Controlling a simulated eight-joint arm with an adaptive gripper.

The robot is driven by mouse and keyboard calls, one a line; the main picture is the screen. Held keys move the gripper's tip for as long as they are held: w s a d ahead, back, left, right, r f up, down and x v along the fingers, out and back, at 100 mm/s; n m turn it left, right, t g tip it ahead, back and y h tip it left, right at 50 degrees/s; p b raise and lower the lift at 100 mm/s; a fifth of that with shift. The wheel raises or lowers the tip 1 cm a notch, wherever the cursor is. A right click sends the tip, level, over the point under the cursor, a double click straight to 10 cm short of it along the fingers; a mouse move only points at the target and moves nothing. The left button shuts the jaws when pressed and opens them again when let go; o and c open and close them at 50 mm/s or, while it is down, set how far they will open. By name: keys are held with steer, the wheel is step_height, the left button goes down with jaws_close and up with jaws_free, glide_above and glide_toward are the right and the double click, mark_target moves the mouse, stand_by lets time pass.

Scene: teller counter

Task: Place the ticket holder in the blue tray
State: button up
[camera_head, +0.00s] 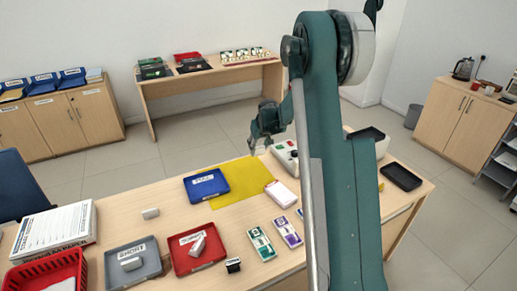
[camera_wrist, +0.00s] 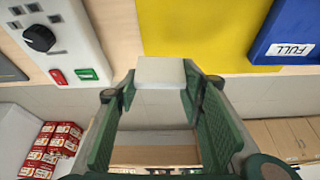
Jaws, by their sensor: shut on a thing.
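The blue tray (camera_head: 213,190), labelled FULL, lies on the counter at the left edge of a yellow mat and looks empty. It also shows at the upper right of the wrist view (camera_wrist: 262,50). My gripper (camera_head: 252,150) is raised at the far edge of the counter, right of the blue tray. In the wrist view its green fingers (camera_wrist: 160,88) are shut on a small whitish block (camera_wrist: 160,72), which appears to be the ticket holder. In the head view the block cannot be made out.
A grey tray (camera_head: 150,274) and a red tray (camera_head: 212,256) each hold a pale block. Another pale block (camera_head: 150,213) lies near the blue tray. The yellow mat (camera_head: 245,184) is mostly clear. A device with a knob (camera_wrist: 50,45) stands right of the mat in the head view.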

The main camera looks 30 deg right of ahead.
steer(key=s+a+n, duration=0.1)
steer(key=s+a, duration=0.1)
steer(key=a, duration=2.8)
steer(key=shift+r, duration=0.35)
steer(key=shift+f, duration=0.1)
glide_toward(206, 185)
steer(key=shift+w+f+b, duration=0.15)
steer(key=shift+w+f, duration=0.05)
steer(key=shift+w, duration=0.3)
steer(key=shift+w+f+b, duration=0.15)
steer(key=shift+w+f, duration=0.1)
steer(key=shift+w, duration=0.25)
steer(key=shift+f+b, duration=0.35)
steer(key=shift+f, duration=1.5)
steer(key=shift+f, duration=0.2)
steer(key=o, duration=0.9)
